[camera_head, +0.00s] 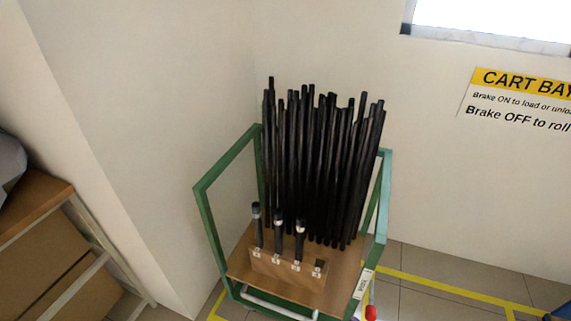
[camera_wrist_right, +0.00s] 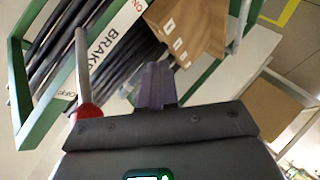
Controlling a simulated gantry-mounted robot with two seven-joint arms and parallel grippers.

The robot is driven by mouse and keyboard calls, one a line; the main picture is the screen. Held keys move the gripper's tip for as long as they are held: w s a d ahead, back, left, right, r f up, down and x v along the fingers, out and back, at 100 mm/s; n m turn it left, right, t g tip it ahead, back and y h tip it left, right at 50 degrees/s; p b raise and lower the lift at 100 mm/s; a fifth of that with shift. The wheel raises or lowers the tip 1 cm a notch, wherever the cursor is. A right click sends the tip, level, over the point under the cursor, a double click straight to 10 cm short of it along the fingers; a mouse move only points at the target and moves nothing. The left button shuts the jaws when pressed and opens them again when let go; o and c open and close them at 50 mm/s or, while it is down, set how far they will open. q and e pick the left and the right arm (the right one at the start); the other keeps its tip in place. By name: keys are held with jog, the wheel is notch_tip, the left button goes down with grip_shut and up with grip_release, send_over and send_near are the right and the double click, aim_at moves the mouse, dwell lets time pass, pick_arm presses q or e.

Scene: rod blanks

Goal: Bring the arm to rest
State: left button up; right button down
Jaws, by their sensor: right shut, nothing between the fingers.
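My right gripper (camera_wrist_right: 157,88) shows in the right wrist view, its fingers shut together with nothing between them. Left of it, apart from the fingers, is a pale brake lever (camera_wrist_right: 83,65) with a red knob (camera_wrist_right: 86,112); the knob (camera_head: 371,312) also shows at the bottom of the head view. A label reading "BRAKE" (camera_wrist_right: 118,47) is behind the lever. The green-framed cart (camera_head: 205,215) stands in the head view, holding a dense bundle of upright black rods (camera_head: 320,165). Neither gripper shows in the head view, and my left gripper is in no view.
Three shorter dark rods (camera_head: 278,233) stand in a wooden block (camera_head: 285,278) at the cart's front; its right end holds no rod. Yellow floor lines (camera_head: 440,285) run right of the cart. A wooden table (camera_head: 30,200) is at left. Walls close behind the cart.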

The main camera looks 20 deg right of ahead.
jog(key=s+a+r+m+g+y+p, duration=0.1)
jog(key=s+a+r+m+g+y, duration=0.1)
jog(key=s+a+r+m+g, duration=0.95)
notch_tip(320, 180, up, 39)
jog(key=n+t+p, duration=0.2)
jog(key=n+p, duration=0.2)
jog(key=p, duration=3.4)
jog(key=shift+w+d, duration=0.15)
jog(key=shift+w, duration=0.25)
jog(key=shift+f, duration=0.1)
